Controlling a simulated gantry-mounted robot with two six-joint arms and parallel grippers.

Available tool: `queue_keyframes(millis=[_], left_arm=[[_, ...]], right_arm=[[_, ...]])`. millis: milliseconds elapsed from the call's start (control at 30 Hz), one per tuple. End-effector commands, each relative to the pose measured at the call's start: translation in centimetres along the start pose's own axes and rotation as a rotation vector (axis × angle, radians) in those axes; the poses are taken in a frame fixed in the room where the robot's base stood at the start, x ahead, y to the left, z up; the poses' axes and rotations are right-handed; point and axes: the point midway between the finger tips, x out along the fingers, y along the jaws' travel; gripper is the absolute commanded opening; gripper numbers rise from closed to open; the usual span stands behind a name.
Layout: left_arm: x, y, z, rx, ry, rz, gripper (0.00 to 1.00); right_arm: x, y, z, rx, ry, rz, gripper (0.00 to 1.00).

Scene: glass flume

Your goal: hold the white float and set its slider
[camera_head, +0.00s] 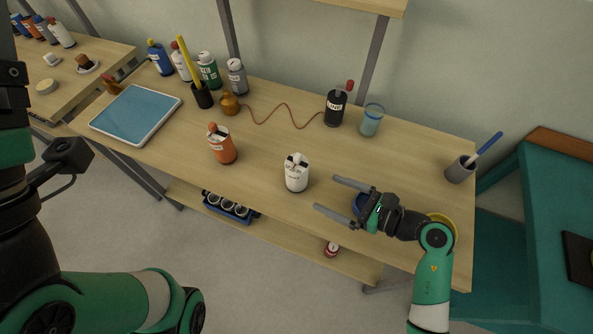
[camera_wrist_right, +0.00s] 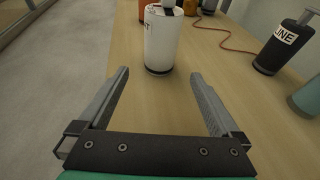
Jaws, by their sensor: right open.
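The white float (camera_head: 297,174) is a white cylinder with a dark base and dark lettering, upright on the wooden table near its front edge. A small dark and white piece shows on its top; I cannot make out the slider's setting. My right gripper (camera_head: 326,194) is open and empty, just right of the float, its fingers pointing at it. In the right wrist view the float (camera_wrist_right: 163,42) stands ahead of the open fingertips (camera_wrist_right: 159,73), not between them. My left arm is at the left of the head view; its fingers do not show.
An orange float (camera_head: 222,145) stands left of the white one, a black bottle (camera_head: 335,108) and a glass (camera_head: 371,121) behind. A brown cord (camera_head: 275,107) lies across the table. The table between gripper and float is clear.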

Motion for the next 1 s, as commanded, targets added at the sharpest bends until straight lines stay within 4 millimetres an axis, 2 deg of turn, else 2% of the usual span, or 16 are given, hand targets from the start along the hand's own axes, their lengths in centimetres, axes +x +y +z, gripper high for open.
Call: queue_keyframes(millis=[167,467,633,800,1000], left_arm=[[-0.9,0.0,0.8,0.000,0.000,0.000,1.00],[-3.7,0.0,3.4,0.000,0.000,0.000,1.00],[-4.2,0.0,3.9,0.000,0.000,0.000,1.00],[-4.5,0.0,4.2,0.000,0.000,0.000,1.00],[-4.5,0.0,4.2,0.000,0.000,0.000,1.00]], right_arm=[[1.4,0.0,-0.3,-0.003,-0.002,0.002,0.99],[6.4,0.1,-0.5,-0.004,-0.003,0.004,0.99],[8.7,0.0,-0.1,-0.002,-0.002,0.001,0.99],[9.8,0.0,0.1,-0.001,-0.003,0.000,0.99],[10.0,0.0,0.2,-0.001,-0.003,0.000,0.99]])
